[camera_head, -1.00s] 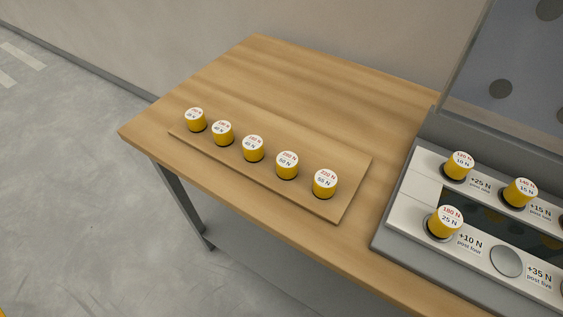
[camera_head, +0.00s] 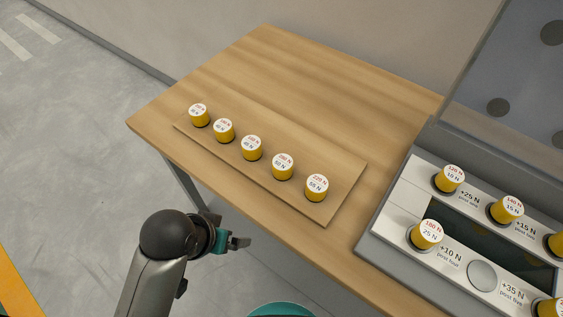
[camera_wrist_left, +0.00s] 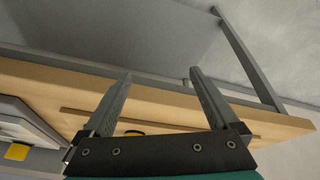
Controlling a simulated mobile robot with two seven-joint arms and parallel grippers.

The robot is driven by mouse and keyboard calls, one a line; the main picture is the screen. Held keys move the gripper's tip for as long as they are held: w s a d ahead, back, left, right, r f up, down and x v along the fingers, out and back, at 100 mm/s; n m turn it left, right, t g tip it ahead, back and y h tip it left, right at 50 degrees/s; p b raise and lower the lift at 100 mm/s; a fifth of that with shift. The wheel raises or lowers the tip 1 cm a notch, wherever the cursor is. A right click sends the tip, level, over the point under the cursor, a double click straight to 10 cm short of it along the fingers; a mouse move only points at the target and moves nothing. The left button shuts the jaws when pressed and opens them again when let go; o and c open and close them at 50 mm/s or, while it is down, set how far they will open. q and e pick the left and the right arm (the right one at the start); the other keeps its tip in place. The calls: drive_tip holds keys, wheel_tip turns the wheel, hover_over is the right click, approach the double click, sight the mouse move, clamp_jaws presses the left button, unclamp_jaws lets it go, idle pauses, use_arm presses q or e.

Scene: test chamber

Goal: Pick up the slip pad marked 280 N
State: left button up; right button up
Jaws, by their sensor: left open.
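Several yellow slip pads with white printed tops stand in a row on a thin wooden board (camera_head: 312,211) on the table. The nearest pad (camera_head: 316,188) appears to read 220 N. The others, the fourth pad (camera_head: 282,167), middle pad (camera_head: 251,148), second pad (camera_head: 224,131) and far pad (camera_head: 199,115), have print too small to read surely, so I cannot tell which is 280 N. My left gripper (camera_head: 240,243) is in front of the table's front edge, apart from the pads. In the left wrist view its fingers (camera_wrist_left: 160,78) are spread and empty. My right gripper is not seen.
A grey fixture (camera_head: 383,236) with white strips stands on the right of the table. It holds several yellow pads, one marked 180 N (camera_head: 427,235), and an empty round spot (camera_head: 482,276). The wooden table (camera_head: 290,70) is clear behind the board.

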use_arm(q)
drive_tip(key=w+d+r+m+h, duration=0.1)
drive_tip(key=w+d, duration=0.1)
drive_tip(key=d, duration=0.1)
drive_tip(key=w+d+r+m+h, duration=0.1)
drive_tip(key=w+d+r, duration=0.1)
drive_tip(key=d, duration=0.2)
drive_tip(key=w+d+r+m+h, duration=0.1)
drive_tip(key=w+d+r, duration=0.1)
drive_tip(key=d, duration=0.1)
drive_tip(key=shift+w+d+r, duration=0.2)
drive_tip(key=shift+d+r, duration=0.05)
drive_tip(key=shift+d, duration=0.05)
drive_tip(key=w+d+r+m+g, duration=0.2)
drive_tip(key=w+d+r+m, duration=0.15)
drive_tip(key=d+r, duration=0.2)
wheel_tip(320, 180, up, 7)
drive_tip(key=m+g+y, duration=0.1)
drive_tip(key=m+y, duration=0.2)
drive_tip(key=y, duration=0.2)
hover_over(283, 162)
wheel_tip(283, 162, down, 14)
drive_tip(key=shift+f+b, duration=0.25)
drive_tip(key=shift+b, duration=0.4)
drive_tip(key=shift+r, duration=0.1)
clamp_jaws()
